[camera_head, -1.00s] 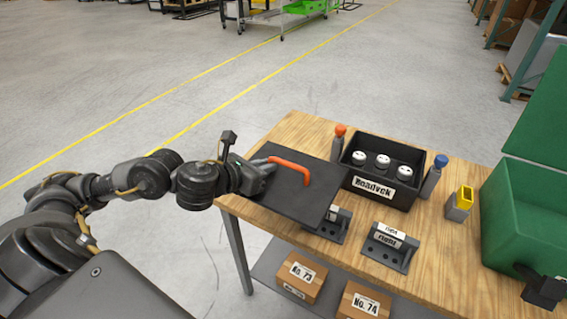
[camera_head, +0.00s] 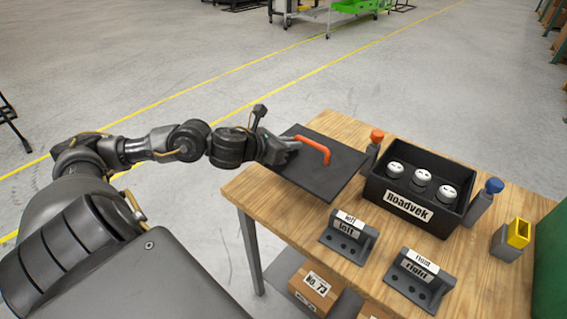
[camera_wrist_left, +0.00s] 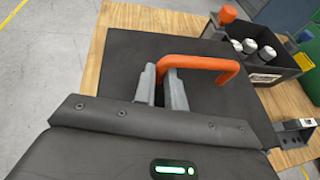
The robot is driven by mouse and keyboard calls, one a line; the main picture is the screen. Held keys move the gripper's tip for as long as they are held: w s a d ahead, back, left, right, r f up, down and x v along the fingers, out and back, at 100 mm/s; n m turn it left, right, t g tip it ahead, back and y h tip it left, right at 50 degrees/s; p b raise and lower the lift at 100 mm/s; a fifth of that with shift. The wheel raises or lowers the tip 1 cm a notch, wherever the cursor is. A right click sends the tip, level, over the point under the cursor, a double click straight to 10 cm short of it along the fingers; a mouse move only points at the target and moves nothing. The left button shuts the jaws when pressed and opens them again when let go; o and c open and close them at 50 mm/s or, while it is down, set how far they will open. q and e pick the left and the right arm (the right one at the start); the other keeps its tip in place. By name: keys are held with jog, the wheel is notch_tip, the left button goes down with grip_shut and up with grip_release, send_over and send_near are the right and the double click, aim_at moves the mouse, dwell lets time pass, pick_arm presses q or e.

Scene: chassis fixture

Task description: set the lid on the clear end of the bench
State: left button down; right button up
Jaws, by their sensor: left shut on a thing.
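The lid (camera_head: 318,174) is a flat dark panel with an orange handle (camera_head: 304,141). My left gripper (camera_head: 294,146) is shut on one end of the handle. In the left wrist view its two fingers (camera_wrist_left: 163,88) close around the handle (camera_wrist_left: 205,63). The lid is over the left end of the wooden bench (camera_head: 262,203), left of the black box. I cannot tell whether its underside touches the wood. My right gripper is not in view.
The black "Roadvek" box (camera_head: 408,205) holds several white-topped items.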

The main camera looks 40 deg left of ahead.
pick_arm(q)
jog(key=a+f, duration=0.1)
jog(key=w+a+f, duration=0.1)
jog(key=a+f, duration=0.1)
jog(key=w+a+f, duration=0.1)
jog(key=f, duration=0.1)
jog(key=shift+w+a, duration=0.1)
jog(key=shift+a, duration=0.1)
jog(key=shift+w+a+f, duration=0.1)
jog(key=shift+a+f, duration=0.05)
jog(key=shift+f, duration=0.05)
jog(key=shift+w+a+f+p, duration=0.15)
jog(key=shift+f+p, duration=0.45)
jog(key=shift+f, duration=0.9)
jog(key=shift+a+f, duration=0.1)
jog(key=shift+f, duration=0.2)
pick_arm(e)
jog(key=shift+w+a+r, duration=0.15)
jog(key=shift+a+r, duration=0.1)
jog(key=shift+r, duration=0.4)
pick_arm(q)
jog(key=shift+f, duration=0.15)
jog(key=c, duration=1.5)
grip_release()
jog(key=shift+c, duration=0.2)
jog(key=shift+o, duration=0.4)
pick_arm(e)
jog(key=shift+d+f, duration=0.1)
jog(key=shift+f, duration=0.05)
